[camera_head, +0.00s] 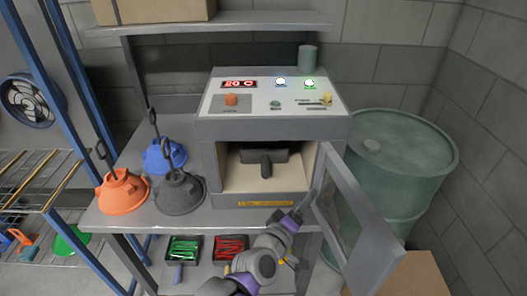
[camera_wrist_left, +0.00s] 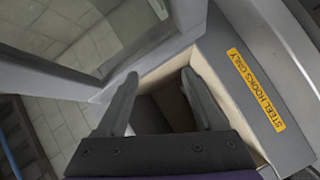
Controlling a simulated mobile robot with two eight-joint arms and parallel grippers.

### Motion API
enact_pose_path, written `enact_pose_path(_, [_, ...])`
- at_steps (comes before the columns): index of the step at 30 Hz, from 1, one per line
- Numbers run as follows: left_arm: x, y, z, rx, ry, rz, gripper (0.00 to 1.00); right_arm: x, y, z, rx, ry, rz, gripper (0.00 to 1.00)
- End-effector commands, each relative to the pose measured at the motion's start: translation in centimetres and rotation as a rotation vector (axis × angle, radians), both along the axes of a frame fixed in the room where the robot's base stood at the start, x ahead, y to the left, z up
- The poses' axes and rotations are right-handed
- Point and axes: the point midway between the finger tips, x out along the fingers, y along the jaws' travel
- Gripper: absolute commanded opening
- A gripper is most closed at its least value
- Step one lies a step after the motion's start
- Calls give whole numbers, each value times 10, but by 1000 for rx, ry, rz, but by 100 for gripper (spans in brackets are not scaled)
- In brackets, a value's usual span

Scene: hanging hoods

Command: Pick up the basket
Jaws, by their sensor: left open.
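A dark piece with a stubby handle pointing forward, which looks like the basket (camera_head: 266,156), sits inside the open chamber of the grey machine (camera_head: 226,189). My left gripper (camera_head: 308,201) is in front of the chamber's lower right corner, close to the open glass door (camera_head: 350,215). In the left wrist view its two fingers (camera_wrist_left: 160,102) are apart with nothing between them, pointing toward the chamber opening. The basket's handle does not show clearly there. My right gripper is not in view.
The door swings out to the right, beside a green drum (camera_head: 400,165). Orange (camera_head: 122,190), blue (camera_head: 163,155) and dark grey (camera_head: 180,194) hooked hoods stand on the shelf left of the machine. Green (camera_head: 183,249) and red (camera_head: 230,248) items in black trays lie below.

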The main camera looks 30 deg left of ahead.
Motion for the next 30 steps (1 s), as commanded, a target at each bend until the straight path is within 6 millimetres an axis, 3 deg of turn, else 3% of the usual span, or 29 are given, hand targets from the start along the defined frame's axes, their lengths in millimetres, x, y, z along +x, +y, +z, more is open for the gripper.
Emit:
enact_pose_path(3, [20,44,-2,-274,-158,249,69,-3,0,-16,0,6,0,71])
enact_pose_path(9, [17,101,-24,-549,-300,549,69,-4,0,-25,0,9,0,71])
enact_pose_path(13, [18,118,-31,-607,-329,625,69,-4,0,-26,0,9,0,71])
enact_pose_path(21, [52,141,-31,-612,-333,633,69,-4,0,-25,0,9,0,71])
enact_pose_path(30, [78,154,-31,-612,-332,632,69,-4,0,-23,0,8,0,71])
